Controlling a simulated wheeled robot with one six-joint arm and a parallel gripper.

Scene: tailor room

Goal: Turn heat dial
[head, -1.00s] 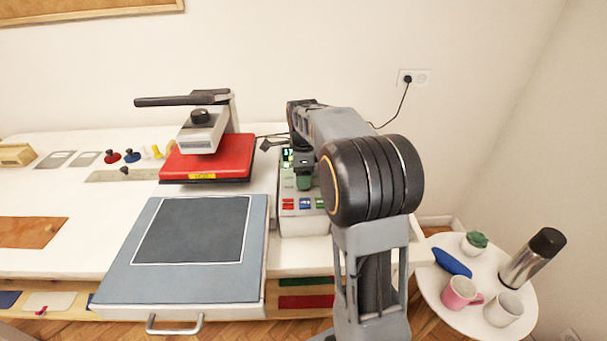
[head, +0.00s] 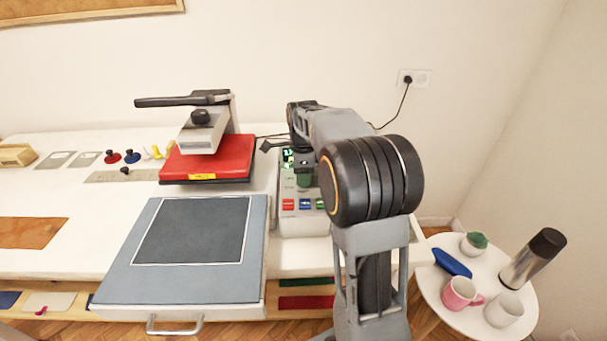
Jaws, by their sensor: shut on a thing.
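The control box (head: 303,226) stands on the white table to the right of the heat press. It has a green lit display (head: 288,157) at the top and red, blue and green buttons (head: 304,204) low on its face. A dark green dial (head: 305,179) sits between the display and the buttons. My gripper (head: 304,164) is at the dial and shut on it. My arm hides the right part of the box and most of the gripper's fingers.
The heat press with its red plate (head: 207,160) stands to the left, its grey drawer bed (head: 180,283) pulled forward. A round side table (head: 430,285) at right holds a blue object (head: 452,262), mugs, a small plant and a flask (head: 533,258). Small tools lie at the far left.

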